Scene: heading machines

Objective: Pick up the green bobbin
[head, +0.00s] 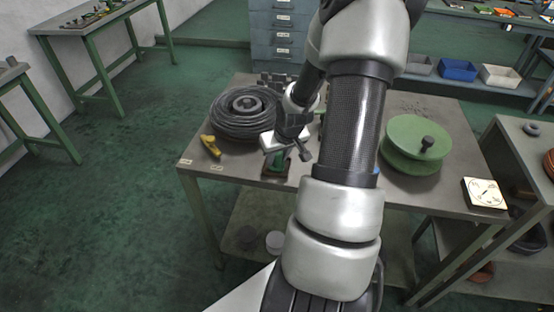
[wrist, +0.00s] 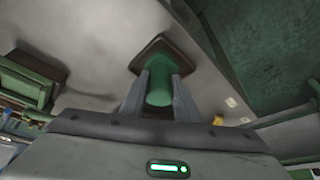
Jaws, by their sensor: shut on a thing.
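The green bobbin (wrist: 159,88) is a green cylinder with a dark square plate at its far end. It stands between the two fingers of my gripper (wrist: 160,80) in the wrist view, and the fingers are closed on its sides. In the head view the bobbin (head: 280,160) shows below my gripper (head: 280,150), near the front edge of the metal table (head: 238,184). I cannot tell whether its plate touches the tabletop. My own arm hides part of the table's middle.
A coil of black cable (head: 226,123) lies left on the table, with a yellow tool (head: 210,146) in front. A large green reel (head: 402,152) with a black knob and a square dial (head: 484,193) are on the right. A drawer cabinet (head: 283,45) stands behind.

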